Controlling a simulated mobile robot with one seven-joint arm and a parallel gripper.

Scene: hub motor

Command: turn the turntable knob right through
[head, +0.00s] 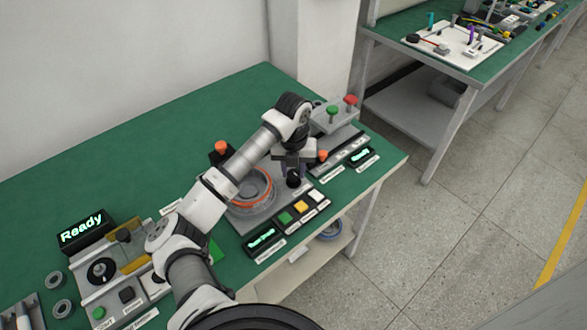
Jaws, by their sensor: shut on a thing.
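The turntable (246,203) is a round grey disc with an orange ring, on a grey base plate in the middle of the green bench. My arm crosses in front of it and hides part of it. A small black knob (293,180) stands on the base plate to the right of the disc. My gripper (292,172) points down at the knob from above and is shut on it. The fingertips are small and partly dark, so the exact grip on the knob is hard to make out.
Green, yellow and white buttons (301,207) and a lit display (262,239) lie in front of the turntable. A station with green and red knobs (350,102) stands behind right. A "Ready" display (84,230) is at left. The bench's back left is clear.

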